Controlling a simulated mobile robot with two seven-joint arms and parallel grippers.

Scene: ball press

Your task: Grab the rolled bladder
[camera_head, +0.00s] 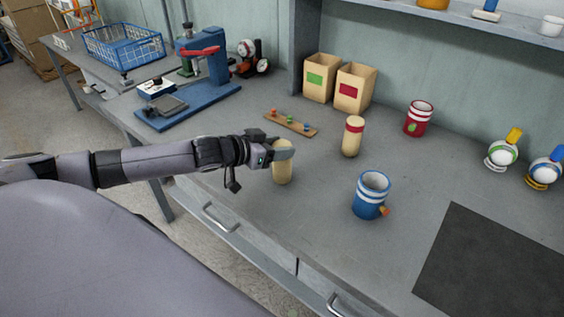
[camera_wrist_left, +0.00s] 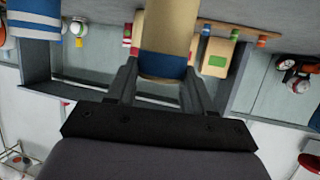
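A cream rolled bladder (camera_head: 283,173) stands upright on the grey workbench near its front edge; my left gripper (camera_head: 285,150) covers its upper part. In the left wrist view, which is upside down, the roll (camera_wrist_left: 168,28) has a blue band (camera_wrist_left: 163,65) near its top end. The two fingers of my left gripper (camera_wrist_left: 162,85) flank the roll closely at this band; whether they press on it cannot be told. A second cream roll with a red band (camera_head: 352,138) stands upright to the right and farther back. My right gripper is not in view.
A blue cup (camera_head: 370,197) stands right of the gripper, and a red cup (camera_head: 418,119) farther back. A small wooden rack (camera_head: 291,125) with coloured pegs and two cream bins (camera_head: 354,87) are behind. A blue press (camera_head: 205,65) is at left, a dark mat (camera_head: 495,265) at right.

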